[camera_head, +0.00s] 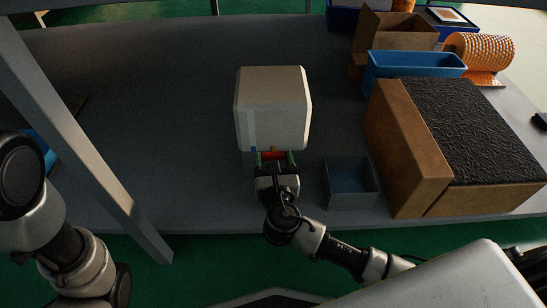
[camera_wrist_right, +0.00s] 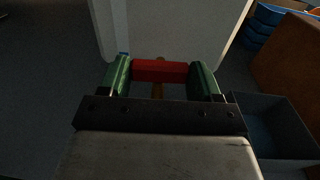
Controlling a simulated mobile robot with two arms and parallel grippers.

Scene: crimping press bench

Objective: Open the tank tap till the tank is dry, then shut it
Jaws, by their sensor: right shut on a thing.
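The tank is a pale, block-shaped container (camera_head: 272,100) standing on the grey bench; its lower front also shows in the wrist view (camera_wrist_right: 170,30). A narrow light-blue strip (camera_head: 251,130) runs up its left front edge. My right gripper (camera_head: 273,158) is shut on the red handle, one green finger at each end. The outlet is hidden. My left arm shows at the left edge, but its gripper is out of view.
An open grey bin (camera_head: 350,186) stands right of my right gripper. Beyond it are a brown carton with black textured top (camera_head: 470,125), a blue bin (camera_head: 415,66) and an orange roll (camera_head: 480,50). A grey post (camera_head: 90,140) crosses the left. Bench left of the tank is clear.

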